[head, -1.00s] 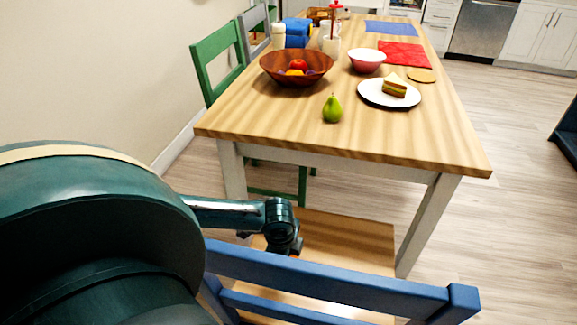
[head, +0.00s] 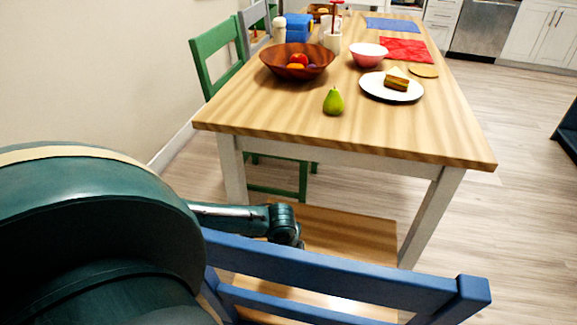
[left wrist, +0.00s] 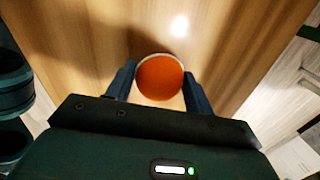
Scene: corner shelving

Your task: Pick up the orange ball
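The orange ball (left wrist: 160,78) shows in the left wrist view over a brown wooden surface. It appears between the two dark fingers of my left gripper (left wrist: 160,85), in line with their tips. The fingers stand about a ball's width apart. I cannot tell whether they touch the ball or only straddle it. In the head view, my left arm reaches behind the blue chair's back, over a wooden seat. The left gripper and the ball are hidden there. My right gripper is not in view.
A blue chair back (head: 340,275) stands in front of the wooden seat (head: 345,236). The wooden table (head: 240,115) rises beyond it, with a fruit bowl (head: 275,68), a pear (head: 334,102) and a plate (head: 375,90) with a sandwich-like piece.

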